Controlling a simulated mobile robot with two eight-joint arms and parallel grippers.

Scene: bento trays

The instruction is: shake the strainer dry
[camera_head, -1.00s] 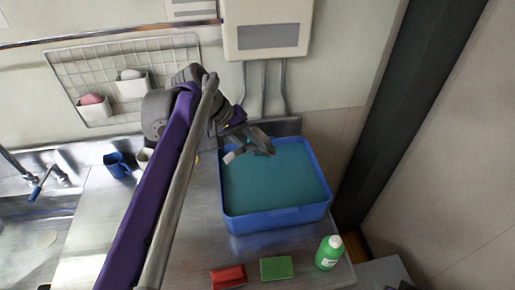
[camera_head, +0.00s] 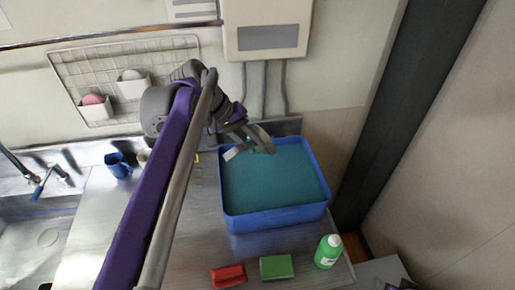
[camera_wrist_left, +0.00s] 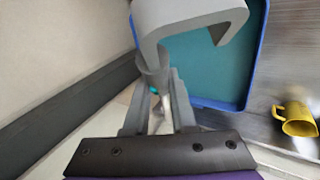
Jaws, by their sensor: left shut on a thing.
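My left gripper (camera_head: 240,146) is over the left back edge of the blue tub, and in the left wrist view its fingers (camera_wrist_left: 160,105) are closed around a thin shaft. A grey hooked piece (camera_wrist_left: 190,18) extends from there over the tub. It also shows as a curved grey shape (camera_head: 263,140) in the head view. I take it to be the strainer, but its mesh or bowl is not clearly visible. The blue tub (camera_head: 278,219) holds teal liquid or a teal bottom. My right gripper is not in view.
A red block (camera_head: 228,277), a green sponge (camera_head: 277,267) and a green bottle (camera_head: 328,251) stand in front of the tub. A blue cup (camera_head: 118,166) is near the sink (camera_head: 38,235) at left. A yellow mug (camera_wrist_left: 299,119) is beside the tub. A wall rack (camera_head: 125,60) hangs behind.

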